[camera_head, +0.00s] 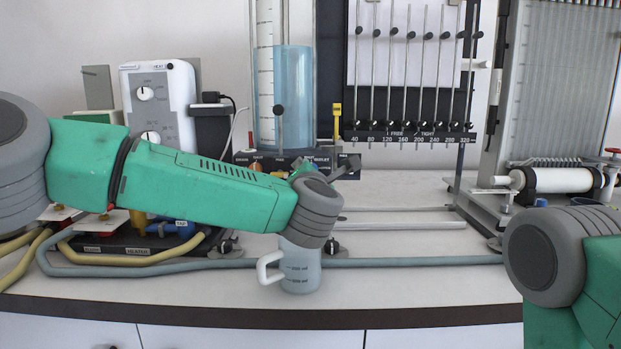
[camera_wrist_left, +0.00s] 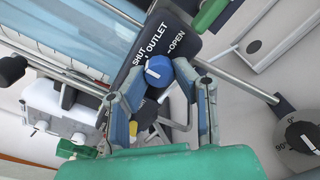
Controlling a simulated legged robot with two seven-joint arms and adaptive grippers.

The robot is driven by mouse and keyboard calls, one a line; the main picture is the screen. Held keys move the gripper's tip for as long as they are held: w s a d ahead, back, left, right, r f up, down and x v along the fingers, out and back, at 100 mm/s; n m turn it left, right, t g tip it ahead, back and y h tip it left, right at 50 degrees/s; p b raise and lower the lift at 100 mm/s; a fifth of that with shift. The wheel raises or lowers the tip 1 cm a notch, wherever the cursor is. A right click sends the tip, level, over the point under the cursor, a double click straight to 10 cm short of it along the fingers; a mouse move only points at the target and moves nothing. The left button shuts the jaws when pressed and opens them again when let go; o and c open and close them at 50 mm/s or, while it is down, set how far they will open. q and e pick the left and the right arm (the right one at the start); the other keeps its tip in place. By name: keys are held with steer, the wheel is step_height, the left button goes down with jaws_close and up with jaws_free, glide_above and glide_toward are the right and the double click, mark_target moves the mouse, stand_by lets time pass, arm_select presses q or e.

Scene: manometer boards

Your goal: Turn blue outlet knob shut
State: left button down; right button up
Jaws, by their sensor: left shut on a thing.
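The blue outlet knob (camera_wrist_left: 158,71) sits on a dark panel (camera_wrist_left: 130,75) lettered SHUT, OUTLET and OPEN in the left wrist view. A pale mark shows on the knob's face; its exact setting is hard to read. My left gripper (camera_wrist_left: 163,72) is shut on the knob, one finger on each side. The knob is hidden there. My right gripper is out of view; only part of that arm shows at lower right.
A jug (camera_head: 300,268) stands on the bench below my left wrist. Hoses and a heater board lie at left under my left arm. A manometer board (camera_head: 405,70) rises behind, right of the tank. The front bench (camera_head: 430,290) is clear right of the jug.

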arm_select(q)
steer(key=shift+d+f, duration=0.1)
steer(key=shift+f, duration=0.1)
steer(key=c, duration=1.3)
jaws_free()
steer(key=shift+r, duration=0.1)
steer(key=s, duration=1.2)
steer(key=shift+d, duration=0.1)
